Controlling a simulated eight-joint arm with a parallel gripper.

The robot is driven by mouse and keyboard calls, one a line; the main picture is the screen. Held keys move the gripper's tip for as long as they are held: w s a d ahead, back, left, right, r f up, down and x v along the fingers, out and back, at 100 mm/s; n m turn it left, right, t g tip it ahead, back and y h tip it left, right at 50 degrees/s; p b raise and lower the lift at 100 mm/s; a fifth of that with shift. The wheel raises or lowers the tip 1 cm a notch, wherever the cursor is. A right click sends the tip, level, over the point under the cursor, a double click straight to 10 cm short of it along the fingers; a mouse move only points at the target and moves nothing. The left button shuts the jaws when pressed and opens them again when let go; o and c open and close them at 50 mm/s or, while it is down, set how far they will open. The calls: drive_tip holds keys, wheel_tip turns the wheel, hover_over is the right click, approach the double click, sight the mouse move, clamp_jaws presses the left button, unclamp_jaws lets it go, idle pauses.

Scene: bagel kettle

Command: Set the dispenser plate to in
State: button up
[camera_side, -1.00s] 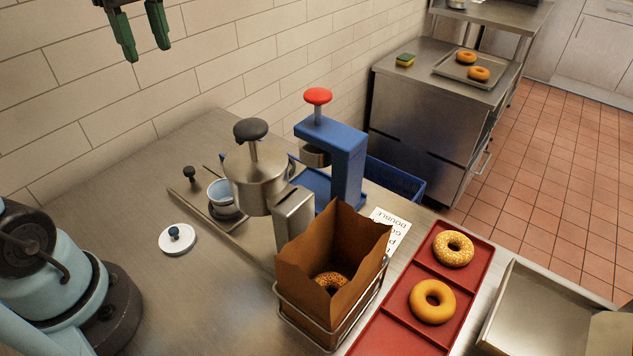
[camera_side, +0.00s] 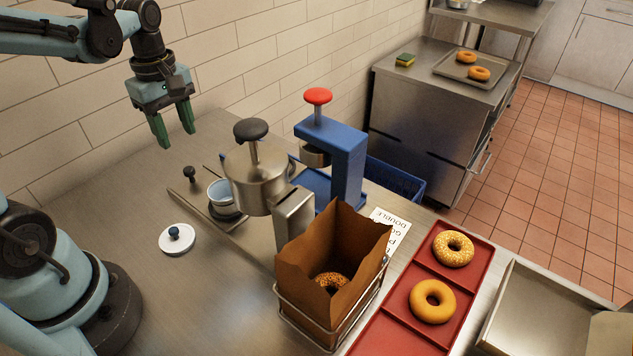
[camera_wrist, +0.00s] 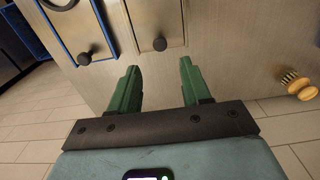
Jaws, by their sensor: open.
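The steel dispenser (camera_side: 258,178) with a black top knob stands on the counter. A flat metal plate (camera_side: 191,197) with a small dark knob (camera_side: 190,173) reaches out from under it toward the left, beside a small cup (camera_side: 221,192). How far the plate is slid is hard to tell. In the wrist view a metal plate (camera_wrist: 153,17) with a dark knob (camera_wrist: 160,44) lies just beyond the fingertips. My gripper (camera_side: 176,138) is open and empty, above and left of the knob, with green fingers pointing down; it also shows in the wrist view (camera_wrist: 159,68).
A blue press (camera_side: 346,160) with a red knob stands behind the dispenser. A blue-edged plate (camera_wrist: 72,30) lies left in the wrist view. A paper bag (camera_side: 330,265) holding a bagel, a red tray (camera_side: 390,338) and a white lid (camera_side: 178,241) are nearby.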

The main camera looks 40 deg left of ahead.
sight(188, 169)
drive_tip(key=shift+f, duration=5.05)
clamp_jaws()
